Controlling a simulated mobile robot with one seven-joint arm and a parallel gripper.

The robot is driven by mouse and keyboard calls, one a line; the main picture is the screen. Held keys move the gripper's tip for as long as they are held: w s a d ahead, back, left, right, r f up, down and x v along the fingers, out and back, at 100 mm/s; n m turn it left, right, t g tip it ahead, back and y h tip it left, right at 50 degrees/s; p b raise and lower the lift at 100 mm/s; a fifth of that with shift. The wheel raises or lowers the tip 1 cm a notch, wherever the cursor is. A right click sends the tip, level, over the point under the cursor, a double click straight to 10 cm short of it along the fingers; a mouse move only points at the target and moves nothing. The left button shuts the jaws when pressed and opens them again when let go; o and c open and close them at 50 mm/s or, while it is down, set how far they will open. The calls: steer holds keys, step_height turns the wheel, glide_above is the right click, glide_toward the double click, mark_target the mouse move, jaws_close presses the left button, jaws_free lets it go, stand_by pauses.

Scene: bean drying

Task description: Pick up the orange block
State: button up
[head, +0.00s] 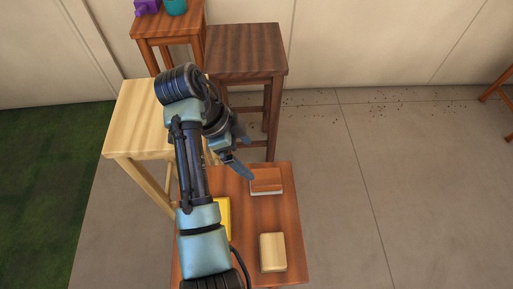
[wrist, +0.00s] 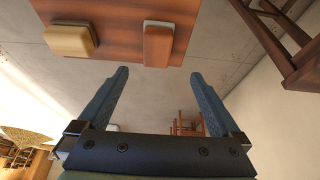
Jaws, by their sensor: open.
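The orange block (head: 266,179), orange-brown with a pale lower edge, lies on the far part of the low reddish-brown table (head: 254,216). In the wrist view the orange block (wrist: 158,46) shows at the top centre, beyond the fingertips and between their lines. My gripper (head: 246,152) is open and empty, near the far edge of the table in the head view. In the wrist view both fingers of my gripper (wrist: 158,74) are spread with nothing between them. No contact with the block shows.
A pale wooden block (head: 273,252) lies at the table's near right. A yellow block (head: 224,217) is partly hidden by my arm. A pale stool (head: 135,132), a dark stool (head: 246,54) and a brown stool (head: 166,24) with purple and teal items stand behind. The right floor is open.

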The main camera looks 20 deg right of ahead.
mark_target(266, 177)
steer(key=b+x, duration=0.4)
steer(key=x, duration=0.1)
steer(key=b+x, duration=0.2)
steer(key=shift+s+d+f, duration=0.1)
steer(key=shift+s, duration=0.3)
steer(key=shift+x, duration=2.65)
steer(key=shift+c, duration=0.3)
steer(key=c, duration=1.4)
